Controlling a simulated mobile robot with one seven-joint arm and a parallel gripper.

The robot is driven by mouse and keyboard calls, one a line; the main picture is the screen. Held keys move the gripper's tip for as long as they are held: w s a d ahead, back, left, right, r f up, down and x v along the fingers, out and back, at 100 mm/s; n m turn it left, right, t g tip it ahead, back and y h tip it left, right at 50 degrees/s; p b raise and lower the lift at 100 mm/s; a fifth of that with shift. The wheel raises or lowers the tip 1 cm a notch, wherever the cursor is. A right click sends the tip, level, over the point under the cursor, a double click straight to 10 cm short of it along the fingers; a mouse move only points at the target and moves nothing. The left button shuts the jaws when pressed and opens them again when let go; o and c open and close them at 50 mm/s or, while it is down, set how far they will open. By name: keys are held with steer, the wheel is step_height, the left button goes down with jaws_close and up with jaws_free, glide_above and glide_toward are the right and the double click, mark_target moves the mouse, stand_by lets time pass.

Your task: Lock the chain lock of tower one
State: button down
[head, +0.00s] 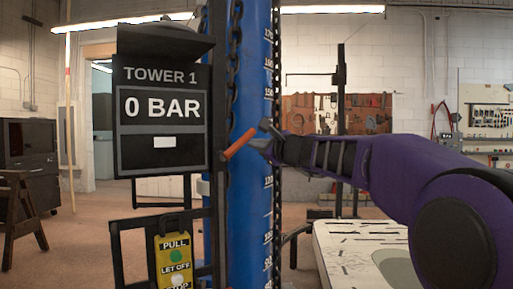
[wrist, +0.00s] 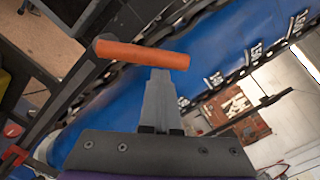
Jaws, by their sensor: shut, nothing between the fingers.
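Tower one is a blue cylinder (head: 250,200) with white scale marks, beside a black sign (head: 162,105) reading "TOWER 1" and "0 BAR". A dark chain (head: 235,50) hangs along its left side and another runs down its right side. An orange bar (head: 239,143), which looks like the chain lock's handle, sits tilted in front of the cylinder. My gripper (head: 266,136) is just to its right. In the wrist view the orange bar (wrist: 143,54) lies across the tips of my gripper (wrist: 159,78), whose fingers are together with nothing between them. I cannot tell whether they touch it.
A yellow control box (head: 174,255) labelled "PULL" and "LET OFF" hangs on the black frame (head: 115,245) at lower left. A white table (head: 345,250) stands right of the cylinder, below my arm. A wooden sawhorse (head: 18,205) stands far left on open floor.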

mark_target(247, 133)
steer(key=r+n, duration=0.1)
steer(key=a+n, duration=0.1)
steer(key=shift+s+r+n+b, duration=0.35)
steer(key=shift+r+n, duration=0.05)
steer(key=n, duration=0.1)
steer(key=a+r+n, duration=0.1)
steer(key=shift+s+a+r+n+b, duration=0.1)
steer(key=shift+s+n+b, duration=0.2)
steer(key=shift+s+n, duration=0.1)
steer(key=shift+s+a+r+n+b, duration=0.15)
steer(key=shift+s+a+r+n, duration=0.15)
steer(key=shift+n, duration=0.4)
steer(key=shift+s+a+r+n+b, duration=0.15)
steer(key=shift+a+n, duration=0.25)
steer(key=shift+n, duration=0.3)
steer(key=shift+s+a+r+n+b, duration=0.1)
steer(key=shift+s+a+r+n, duration=0.2)
steer(key=shift+n, duration=0.4)
steer(key=shift+a, duration=0.1)
steer(key=shift+w, duration=0.1)
